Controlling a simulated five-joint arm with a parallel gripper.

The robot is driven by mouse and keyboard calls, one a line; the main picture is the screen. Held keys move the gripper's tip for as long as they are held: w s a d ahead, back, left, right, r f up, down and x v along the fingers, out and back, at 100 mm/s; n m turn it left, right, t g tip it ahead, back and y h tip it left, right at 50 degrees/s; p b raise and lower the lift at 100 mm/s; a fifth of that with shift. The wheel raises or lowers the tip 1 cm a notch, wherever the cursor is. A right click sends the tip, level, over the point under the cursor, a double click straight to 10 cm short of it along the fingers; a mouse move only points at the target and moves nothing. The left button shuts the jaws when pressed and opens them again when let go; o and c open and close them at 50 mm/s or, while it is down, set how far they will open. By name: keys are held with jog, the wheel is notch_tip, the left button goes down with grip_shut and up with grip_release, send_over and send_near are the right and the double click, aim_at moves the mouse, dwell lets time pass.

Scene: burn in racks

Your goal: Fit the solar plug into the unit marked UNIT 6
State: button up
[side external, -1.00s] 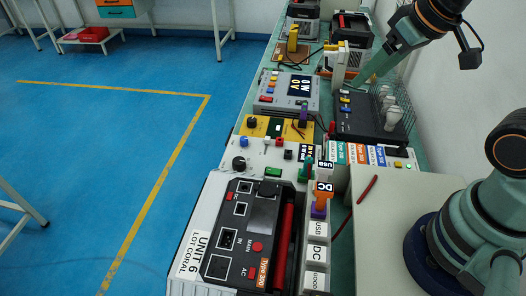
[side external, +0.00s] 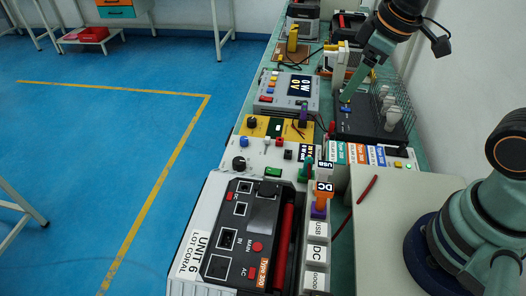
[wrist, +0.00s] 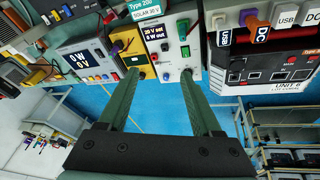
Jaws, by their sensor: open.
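I cannot tell for certain which plug is the solar one. A green plug (side external: 306,168) stands at the white panel behind UNIT 6; a Type 200 SOLAR 20 V label (wrist: 147,12) shows in the wrist view. My gripper (wrist: 160,72) is open, with nothing seen between its fingers. In the side view my gripper (side external: 345,99) is over the bench's far half, apart from UNIT 6.
Behind are a yellow board (side external: 262,126), a display box (side external: 285,92) and a black rack (side external: 370,125). A red pen-like object (side external: 367,189) lies at the right.

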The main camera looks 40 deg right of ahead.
aim_at(310, 158)
jog(key=w+a+f+n+g, duration=0.1)
jog(key=f+n, duration=0.3)
jog(key=w+a+f+n+g, duration=0.1)
jog(key=a+f+n, duration=0.1)
jog(key=f+n, duration=0.1)
jog(key=w+a+f+n+g, duration=0.1)
jog(key=f+n+g, duration=0.1)
jog(key=f+n, duration=0.2)
jog(key=shift+w+a+f+n, duration=0.3)
jog(key=shift+w+a, duration=0.1)
notch_tip(310, 158, down, 12)
jog(key=shift+f, duration=0.1)
jog(key=shift+c, duration=0.3)
grip_shut()
dwell(1.2)
